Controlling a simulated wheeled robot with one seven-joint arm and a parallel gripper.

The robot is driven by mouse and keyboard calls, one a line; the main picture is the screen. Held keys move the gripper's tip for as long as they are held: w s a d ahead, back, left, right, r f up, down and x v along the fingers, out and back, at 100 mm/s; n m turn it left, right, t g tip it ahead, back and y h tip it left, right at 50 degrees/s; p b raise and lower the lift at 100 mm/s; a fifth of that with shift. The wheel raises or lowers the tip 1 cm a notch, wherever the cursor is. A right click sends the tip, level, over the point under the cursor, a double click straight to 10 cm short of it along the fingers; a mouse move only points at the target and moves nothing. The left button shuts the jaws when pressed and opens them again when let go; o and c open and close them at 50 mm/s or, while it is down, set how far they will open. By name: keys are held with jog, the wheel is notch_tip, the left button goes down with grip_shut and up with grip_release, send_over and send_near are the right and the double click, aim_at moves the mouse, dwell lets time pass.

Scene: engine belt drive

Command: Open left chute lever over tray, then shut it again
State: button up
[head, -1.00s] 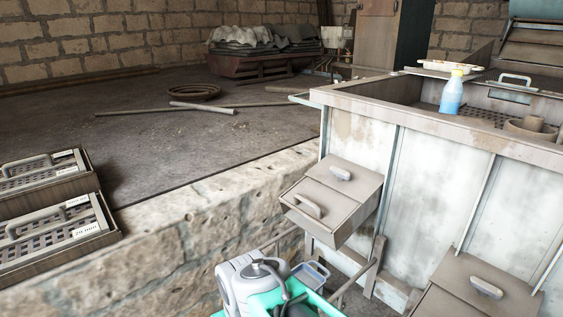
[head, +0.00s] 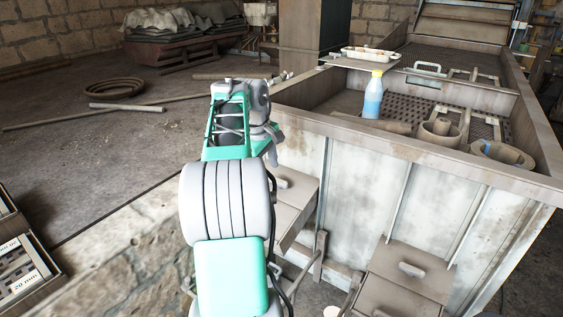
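The left chute (head: 288,215) is a grey-brown metal box on the front of the pale hopper (head: 350,185). My arm hides its left part. A pale handle (head: 281,179) shows on its upper face, just right of my arm; its lower front handle is hidden. My gripper (head: 270,150) appears to be at the far end of my raised green and grey arm, above and slightly left of the chute handle. Its fingers are too small and overlapped to tell open from shut. I cannot make out a tray below the left chute.
A second chute (head: 405,275) with a pale handle stands at lower right. A blue bottle (head: 373,98) and a white food tray (head: 371,54) are on the hopper top, with pipe pieces beside. A stone ledge (head: 130,250) runs at left; boxed screens (head: 22,262) lie at lower left.

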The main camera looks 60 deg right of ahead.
aim_at(283, 182)
jog(key=s+d+f+b, duration=0.1)
jog(key=f, duration=0.1)
jog(key=d+f+b, duration=0.1)
jog(key=d+f, duration=0.1)
jog(key=s+d+f+b, duration=0.1)
jog(key=f, duration=0.1)
jog(key=shift+s+d+f, duration=0.2)
jog(key=shift+s+f, duration=0.1)
jog(key=shift+f, duration=0.1)
jog(key=shift+c, duration=0.6)
grip_shut()
